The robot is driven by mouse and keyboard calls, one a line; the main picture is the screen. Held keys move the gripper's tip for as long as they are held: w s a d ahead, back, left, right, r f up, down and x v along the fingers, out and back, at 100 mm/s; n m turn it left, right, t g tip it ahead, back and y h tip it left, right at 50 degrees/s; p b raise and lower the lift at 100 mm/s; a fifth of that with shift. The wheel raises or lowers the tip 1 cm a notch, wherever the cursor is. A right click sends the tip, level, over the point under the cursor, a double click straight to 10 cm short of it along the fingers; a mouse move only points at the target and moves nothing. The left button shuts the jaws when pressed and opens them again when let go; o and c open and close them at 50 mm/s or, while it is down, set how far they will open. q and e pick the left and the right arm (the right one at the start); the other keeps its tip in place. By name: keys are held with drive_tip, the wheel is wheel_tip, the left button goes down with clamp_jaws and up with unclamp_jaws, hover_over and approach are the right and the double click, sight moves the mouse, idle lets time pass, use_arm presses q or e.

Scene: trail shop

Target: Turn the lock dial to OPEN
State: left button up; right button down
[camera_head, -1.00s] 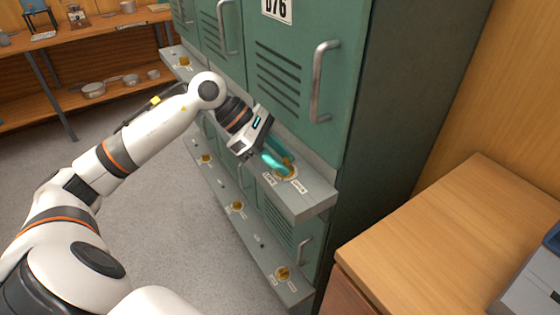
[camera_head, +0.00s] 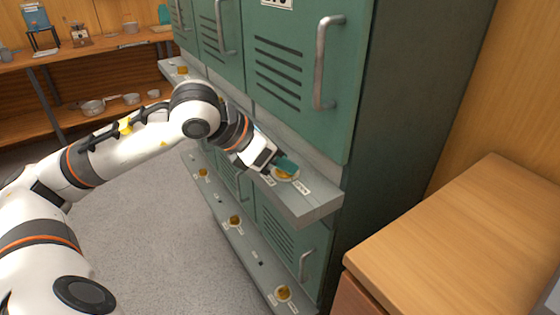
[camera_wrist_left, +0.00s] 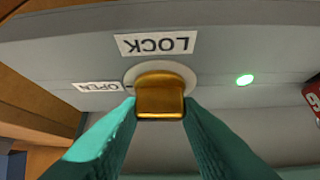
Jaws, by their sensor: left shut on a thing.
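The lock dial is a gold knob (camera_wrist_left: 160,96) on a pale round base, set in the grey ledge (camera_head: 315,207) under the green locker door. My left gripper (camera_head: 286,168) has its teal fingers on either side of the knob, shut on it; its fingertips also show in the left wrist view (camera_wrist_left: 160,108). In that view the LOCK label (camera_wrist_left: 155,44) and the OPEN label (camera_wrist_left: 97,87) appear upside down, LOCK above the knob and OPEN to its left. A green light (camera_wrist_left: 244,79) glows to the right. I cannot tell which label the dial points to.
A locker door handle (camera_head: 324,62) juts out above the ledge. Other gold dials (camera_head: 235,221) sit on the lower ledge. A wooden cabinet top (camera_head: 460,240) stands at right. Shelves with pots (camera_head: 93,107) are at back left; the floor between is clear.

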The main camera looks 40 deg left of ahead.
use_arm(q)
drive_tip(key=shift+r+n+y, duration=0.1)
drive_tip(key=shift+n+y, duration=0.3)
drive_tip(key=shift+n, duration=0.1)
drive_tip(key=o, duration=1)
drive_tip(key=shift+s, duration=0.1)
drive_tip(key=b+v, duration=0.4)
drive_tip(key=v, duration=0.8)
drive_tip(key=shift+s+b, duration=0.1)
drive_tip(key=shift+b, duration=0.3)
